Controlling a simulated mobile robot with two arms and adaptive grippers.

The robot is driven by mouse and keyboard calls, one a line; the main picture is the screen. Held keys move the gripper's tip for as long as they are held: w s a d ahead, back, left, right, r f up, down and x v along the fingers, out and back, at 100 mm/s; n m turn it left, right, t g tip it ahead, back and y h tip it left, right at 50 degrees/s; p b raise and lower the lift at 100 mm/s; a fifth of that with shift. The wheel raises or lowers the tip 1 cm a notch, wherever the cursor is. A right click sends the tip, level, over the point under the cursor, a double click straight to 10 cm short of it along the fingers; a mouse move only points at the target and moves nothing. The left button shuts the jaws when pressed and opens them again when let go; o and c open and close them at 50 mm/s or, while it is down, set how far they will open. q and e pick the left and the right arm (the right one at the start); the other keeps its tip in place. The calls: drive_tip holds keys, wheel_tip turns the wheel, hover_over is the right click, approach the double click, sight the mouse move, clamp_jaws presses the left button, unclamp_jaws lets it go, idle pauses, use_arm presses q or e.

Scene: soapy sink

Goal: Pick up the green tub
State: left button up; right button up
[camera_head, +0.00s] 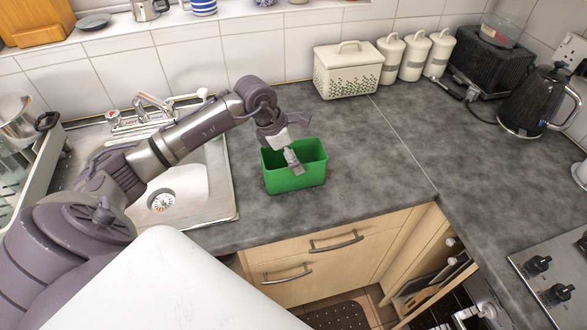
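The green tub (297,179) is an open rectangular container standing upright on the grey worktop, just right of the sink. My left arm reaches across the sink from the left. My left gripper (292,162) points down at the tub, with its fingers over or inside the opening near the left part. The fingers look close together, but their gap and any contact with the tub wall cannot be made out. My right gripper is not in view.
The steel sink (222,188) with its tap (150,106) lies left of the tub. A cream bread bin (347,75), several canisters (413,57) and a black kettle (532,101) stand at the back right. The worktop (375,165) right of the tub is clear. A hob (555,270) sits at lower right.

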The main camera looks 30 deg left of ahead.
use_arm(q)
drive_tip(key=c, duration=0.7)
drive_tip(key=shift+o, duration=0.2)
drive_tip(key=shift+r, duration=0.1)
